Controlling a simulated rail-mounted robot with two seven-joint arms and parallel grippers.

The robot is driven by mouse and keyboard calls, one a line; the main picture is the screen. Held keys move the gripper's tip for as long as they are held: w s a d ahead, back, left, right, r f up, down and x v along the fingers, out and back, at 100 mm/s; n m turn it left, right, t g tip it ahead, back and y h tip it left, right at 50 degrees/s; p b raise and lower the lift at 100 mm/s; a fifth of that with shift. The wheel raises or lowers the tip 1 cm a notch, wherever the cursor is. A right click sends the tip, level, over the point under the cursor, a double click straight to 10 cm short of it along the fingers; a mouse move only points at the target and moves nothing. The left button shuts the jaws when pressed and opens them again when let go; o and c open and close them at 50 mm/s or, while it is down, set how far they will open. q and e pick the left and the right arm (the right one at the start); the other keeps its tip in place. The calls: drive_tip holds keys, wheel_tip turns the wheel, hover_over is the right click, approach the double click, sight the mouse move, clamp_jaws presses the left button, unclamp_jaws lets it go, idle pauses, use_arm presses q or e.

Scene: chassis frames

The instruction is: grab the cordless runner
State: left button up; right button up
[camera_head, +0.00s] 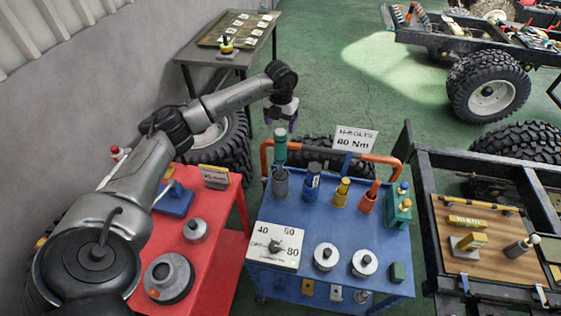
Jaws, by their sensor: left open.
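My left gripper (281,120) hangs fingers down above the far-left corner of the blue cart (325,232). It is open, with nothing seen between its fingers. Just below it in the picture, a teal-handled tool (280,148) stands upright in a grey cup (281,182). I cannot tell for sure which tool is the cordless runner. Other upright tools on the cart are a grey-topped one in a blue holder (313,181), a yellow one (341,193), an orange one (368,198) and a green one (397,212). My right gripper is not in view.
An orange rail (378,157) and the "80 Nm" sign (355,139) edge the cart's back. A dial box (276,246) and two round pieces sit in front. A red cart (222,232) stands left, a chassis with a wooden board (446,276) right.

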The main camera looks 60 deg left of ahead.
sight(281, 131)
use_arm(q)
drive_tip(key=shift+a+f+p, duration=0.1)
drive_tip(key=shift+f+p, duration=0.45)
drive_tip(key=shift+f, duration=2.05)
drive_tip(key=shift+c, duration=0.4)
clamp_jaws()
drive_tip(key=shift+r, duration=0.1)
